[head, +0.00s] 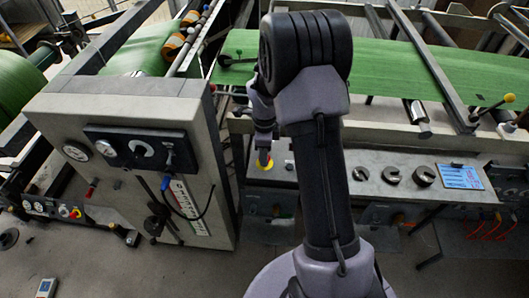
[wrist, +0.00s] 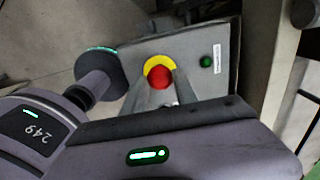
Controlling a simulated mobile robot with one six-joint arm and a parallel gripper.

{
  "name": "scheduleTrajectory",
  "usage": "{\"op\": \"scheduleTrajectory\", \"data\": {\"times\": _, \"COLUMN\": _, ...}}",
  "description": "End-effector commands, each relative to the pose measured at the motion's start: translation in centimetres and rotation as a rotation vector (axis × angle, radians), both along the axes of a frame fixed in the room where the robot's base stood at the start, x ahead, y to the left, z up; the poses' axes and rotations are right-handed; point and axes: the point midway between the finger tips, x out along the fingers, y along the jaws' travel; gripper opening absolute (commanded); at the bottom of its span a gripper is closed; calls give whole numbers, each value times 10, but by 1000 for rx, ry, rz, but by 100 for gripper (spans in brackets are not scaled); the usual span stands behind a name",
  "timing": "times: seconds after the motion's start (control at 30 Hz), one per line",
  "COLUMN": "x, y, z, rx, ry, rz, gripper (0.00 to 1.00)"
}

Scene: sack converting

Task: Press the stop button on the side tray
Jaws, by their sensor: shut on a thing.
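The stop button is a red mushroom head on a yellow ring, on the grey side tray (head: 320,175). The stop button (wrist: 159,77) is near the middle of the wrist view, and its yellow and red show small under my gripper in the head view (head: 264,164). My gripper (wrist: 162,84) points down at it, with one grey finger on either side of the red head. The fingers are shut on the red head, which partly hides behind them. The tray's corner (wrist: 223,42) also shows in the wrist view.
A small green button (wrist: 206,62) and a white label sit beside the stop button. A grey control cabinet (head: 130,115) stands close on the left; green sheet (head: 390,65) runs behind.

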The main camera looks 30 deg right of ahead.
Motion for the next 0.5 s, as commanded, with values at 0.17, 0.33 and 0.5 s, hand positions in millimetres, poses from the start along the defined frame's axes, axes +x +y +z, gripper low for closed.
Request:
{"op": "scheduleTrajectory", "data": {"times": 0.17, "x": 0, "y": 0, "z": 0, "rx": 0, "ry": 0, "rz": 0, "gripper": 0}}
{"op": "scheduleTrajectory", "data": {"times": 0.33, "x": 0, "y": 0, "z": 0, "rx": 0, "ry": 0, "rz": 0, "gripper": 0}}
{"op": "scheduleTrajectory", "data": {"times": 0.5, "x": 0, "y": 0, "z": -6, "rx": 0, "ry": 0, "rz": 0, "gripper": 0}}
